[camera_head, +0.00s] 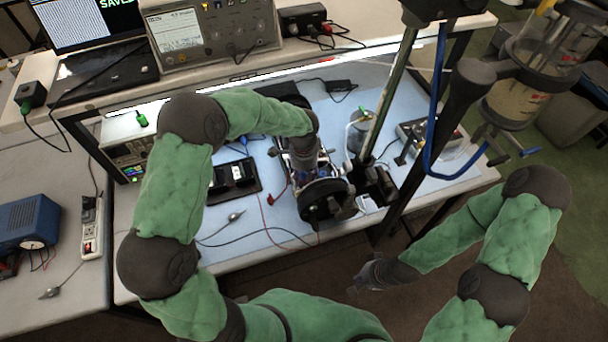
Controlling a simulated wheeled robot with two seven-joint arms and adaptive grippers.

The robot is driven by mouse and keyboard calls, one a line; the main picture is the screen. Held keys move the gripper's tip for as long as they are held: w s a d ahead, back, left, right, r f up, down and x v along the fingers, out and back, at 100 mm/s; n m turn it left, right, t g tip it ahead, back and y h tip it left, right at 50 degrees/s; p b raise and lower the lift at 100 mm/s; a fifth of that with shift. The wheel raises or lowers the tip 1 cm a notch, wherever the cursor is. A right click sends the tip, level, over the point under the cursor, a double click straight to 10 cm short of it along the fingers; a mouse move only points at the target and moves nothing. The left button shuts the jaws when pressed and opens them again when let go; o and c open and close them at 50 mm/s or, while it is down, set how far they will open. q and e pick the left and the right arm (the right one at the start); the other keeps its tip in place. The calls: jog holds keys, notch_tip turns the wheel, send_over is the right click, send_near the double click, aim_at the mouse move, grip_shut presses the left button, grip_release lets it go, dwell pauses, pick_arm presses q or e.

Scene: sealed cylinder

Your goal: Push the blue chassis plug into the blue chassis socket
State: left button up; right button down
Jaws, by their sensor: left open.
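A dark cylindrical assembly (325,200) with metal and bluish parts lies on the light-blue bench mat. The blue chassis plug and the blue chassis socket cannot be told apart from the other small parts at this size. A small blue item (252,137) lies on the mat left of the assembly; I cannot tell what it is. My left gripper (309,168) is open and points down at the assembly's upper part, hiding some of it. Whether it touches anything is unclear. My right gripper (364,281) is beyond the bench's front edge, low over the floor, away from the assembly.
A black tray (236,178) and thin cables lie on the left of the mat. A slanted pole (388,95) and a blue hose (437,120) stand at the right. A shelf with a laptop (100,68) and an instrument (212,32) overhangs the back.

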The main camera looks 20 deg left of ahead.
dwell(0.6)
pick_arm(q)
grip_shut()
jog(key=shift+r, duration=0.15)
jog(key=shift+r+p, duration=1.8)
jog(key=shift+r, duration=1.1)
